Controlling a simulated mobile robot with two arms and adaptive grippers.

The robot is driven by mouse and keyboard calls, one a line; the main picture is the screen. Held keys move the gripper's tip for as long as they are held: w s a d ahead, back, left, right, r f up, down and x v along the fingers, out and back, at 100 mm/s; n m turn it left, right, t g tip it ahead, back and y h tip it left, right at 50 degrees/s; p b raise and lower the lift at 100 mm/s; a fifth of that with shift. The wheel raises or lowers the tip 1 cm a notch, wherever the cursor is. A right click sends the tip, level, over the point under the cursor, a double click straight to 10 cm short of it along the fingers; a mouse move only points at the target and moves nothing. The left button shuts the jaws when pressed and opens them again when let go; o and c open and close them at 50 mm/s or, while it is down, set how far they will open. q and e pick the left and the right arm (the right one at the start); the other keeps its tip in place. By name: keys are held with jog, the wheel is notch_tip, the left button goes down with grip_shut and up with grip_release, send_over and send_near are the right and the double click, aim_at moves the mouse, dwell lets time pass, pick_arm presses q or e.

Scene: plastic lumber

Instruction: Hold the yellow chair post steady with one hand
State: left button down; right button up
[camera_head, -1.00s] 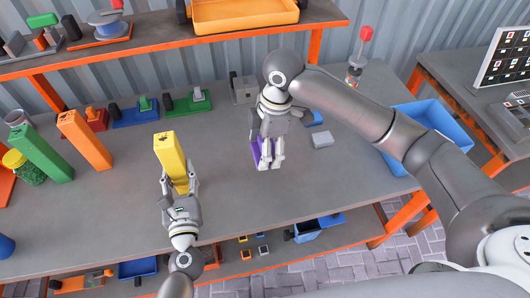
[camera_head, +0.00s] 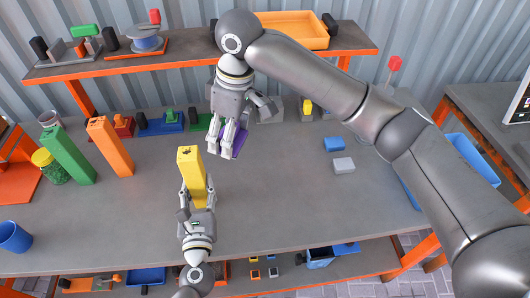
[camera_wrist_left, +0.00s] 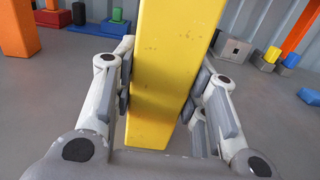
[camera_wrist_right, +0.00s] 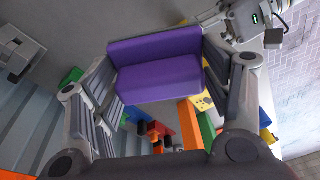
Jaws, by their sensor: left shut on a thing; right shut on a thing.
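The yellow chair post (camera_head: 193,172) stands upright on the grey table in the head view. My left gripper (camera_head: 196,201) is shut on its lower part from the front. In the left wrist view the yellow post (camera_wrist_left: 165,60) passes between the finger pads, which press on both sides. My right gripper (camera_head: 226,146) is shut on a purple block (camera_head: 240,138), raised above the table to the right of the post. In the right wrist view the purple block (camera_wrist_right: 157,65) sits between the fingers, its L-shaped faces showing.
A green post (camera_head: 68,156) and an orange post (camera_head: 110,146) stand at the left. A blue cup (camera_head: 15,237) is at the left edge. A blue block (camera_head: 334,144) and a grey block (camera_head: 343,165) lie at right. A shelf with an orange tray (camera_head: 296,30) runs behind.

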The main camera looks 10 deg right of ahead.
aim_at(195, 151)
jog(key=s+a+r+m, duration=0.1)
jog(key=a+r+m, duration=0.3)
jog(key=a+r, duration=0.4)
jog(key=shift+t+h, duration=0.4)
jog(key=shift+s+d+f, duration=0.1)
jog(key=shift+s+f, duration=0.05)
jog(key=shift+f, duration=1.85)
jog(key=shift+s+d+f, duration=0.1)
jog(key=shift+f, duration=1.85)
jog(key=shift+a+f, duration=0.25)
jog(key=shift+a, duration=0.45)
jog(key=shift+c, duration=0.3)
jog(key=shift+a, duration=1.2)
jog(key=shift+w+a+r, duration=0.1)
jog(key=shift+a, duration=0.05)
jog(key=shift+d, duration=0.45)
jog(key=shift+d+f, duration=0.2)
jog(key=shift+d, duration=1.4)
notch_tip(195, 151, up, 8)
jog(key=shift+r, duration=0.25)
jog(key=shift+f, duration=0.2)
